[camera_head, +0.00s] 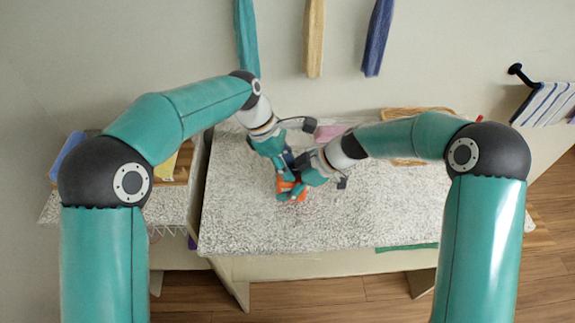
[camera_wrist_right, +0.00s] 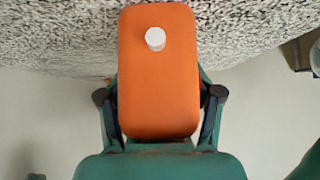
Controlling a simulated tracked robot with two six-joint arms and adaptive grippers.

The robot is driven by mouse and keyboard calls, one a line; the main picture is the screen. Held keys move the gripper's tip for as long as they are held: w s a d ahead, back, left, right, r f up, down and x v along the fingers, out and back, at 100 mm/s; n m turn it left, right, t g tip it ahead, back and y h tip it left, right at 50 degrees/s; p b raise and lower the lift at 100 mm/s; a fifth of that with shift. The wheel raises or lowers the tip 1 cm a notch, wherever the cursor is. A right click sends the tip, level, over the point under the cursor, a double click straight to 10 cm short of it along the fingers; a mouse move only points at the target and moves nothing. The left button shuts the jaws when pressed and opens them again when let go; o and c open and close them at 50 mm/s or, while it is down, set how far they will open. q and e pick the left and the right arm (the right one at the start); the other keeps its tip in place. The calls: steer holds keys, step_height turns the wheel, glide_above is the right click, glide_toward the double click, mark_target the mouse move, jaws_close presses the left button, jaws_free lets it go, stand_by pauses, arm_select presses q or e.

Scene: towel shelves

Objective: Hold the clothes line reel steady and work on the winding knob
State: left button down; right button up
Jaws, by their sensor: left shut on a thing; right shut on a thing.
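The clothes line reel (camera_head: 289,185) is a small orange body held low over the speckled table, partly hidden by my grippers. In the right wrist view the orange reel (camera_wrist_right: 157,90) fills the middle, with a white winding knob (camera_wrist_right: 155,39) near the top of its face; nothing touches the knob there. My right gripper (camera_wrist_right: 158,110) is shut on the reel, its fingers at the reel's sides. My left gripper (camera_head: 282,188) comes down from the left and is shut at the orange reel; its fingertips are partly hidden and do not show in the wrist view.
The speckled white table (camera_head: 250,228) is mostly clear at the front. A pink folded cloth (camera_head: 331,133) and a wicker tray (camera_head: 402,161) lie at the back. Towels hang on the wall behind, and a striped towel (camera_head: 546,104) hangs at right. A lower shelf with folded cloths stands left.

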arm_select(q)
steer(key=c, duration=0.8)
jaws_free()
steer(key=shift+o, duration=0.2)
steer(key=v, duration=1.2)
steer(key=shift+f, duration=0.1)
arm_select(e)
steer(key=o, duration=1.4)
steer(key=shift+c, duration=0.2)
